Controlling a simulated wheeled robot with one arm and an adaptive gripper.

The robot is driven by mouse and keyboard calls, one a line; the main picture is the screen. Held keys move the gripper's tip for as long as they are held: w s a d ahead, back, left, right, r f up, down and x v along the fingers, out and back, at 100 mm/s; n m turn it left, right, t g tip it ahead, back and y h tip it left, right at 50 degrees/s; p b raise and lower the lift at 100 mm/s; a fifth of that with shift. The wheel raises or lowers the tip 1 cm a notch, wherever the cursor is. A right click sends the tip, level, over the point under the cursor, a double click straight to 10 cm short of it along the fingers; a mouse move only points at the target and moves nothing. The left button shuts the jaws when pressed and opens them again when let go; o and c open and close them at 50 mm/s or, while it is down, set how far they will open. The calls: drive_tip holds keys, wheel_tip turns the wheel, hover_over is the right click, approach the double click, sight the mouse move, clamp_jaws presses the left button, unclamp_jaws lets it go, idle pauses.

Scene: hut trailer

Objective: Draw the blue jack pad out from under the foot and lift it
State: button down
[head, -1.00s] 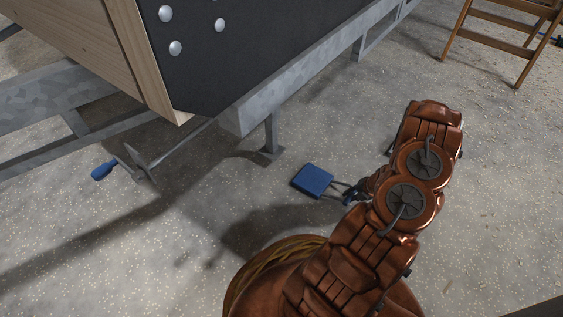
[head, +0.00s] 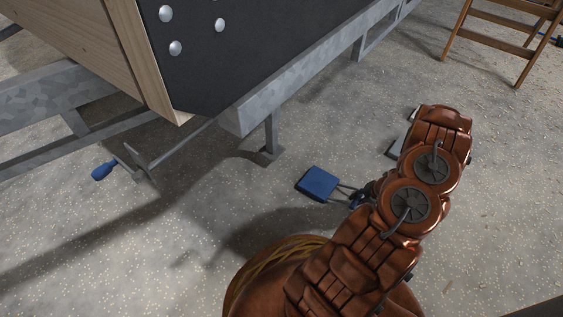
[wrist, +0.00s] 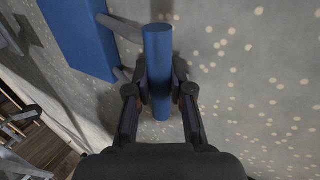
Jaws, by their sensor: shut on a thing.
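The blue jack pad (head: 317,184) is a flat square block with two grey rods leading to a round blue handle bar. In the head view it is out in the open, to the lower right of the trailer's steel foot (head: 270,153), with bare floor between them. My gripper (head: 357,200) is at the handle end, right of the pad. In the wrist view my gripper (wrist: 159,88) is shut on the blue handle (wrist: 157,45), and the pad (wrist: 78,35) shows at the upper left. I cannot tell whether the pad touches the floor.
The trailer's dark wall and grey frame rail (head: 290,85) overhang the floor at upper left. A crank with a blue grip (head: 103,170) sticks out at left. A wooden ladder-like stand (head: 500,32) is at upper right. A grey flat thing (head: 398,147) is partly hidden by my arm. Speckled floor is clear around.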

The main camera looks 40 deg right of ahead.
drive_tip(key=shift+r, duration=0.25)
drive_tip(key=shift+r+p, duration=1.55)
drive_tip(key=shift+r, duration=1.7)
drive_tip(key=shift+f, duration=0.15)
drive_tip(key=shift+f+b, duration=1.2)
drive_tip(key=shift+f, duration=2)
drive_tip(key=c, duration=1)
unclamp_jaws()
drive_tip(key=shift+o, duration=0.2)
drive_tip(key=v, duration=1.2)
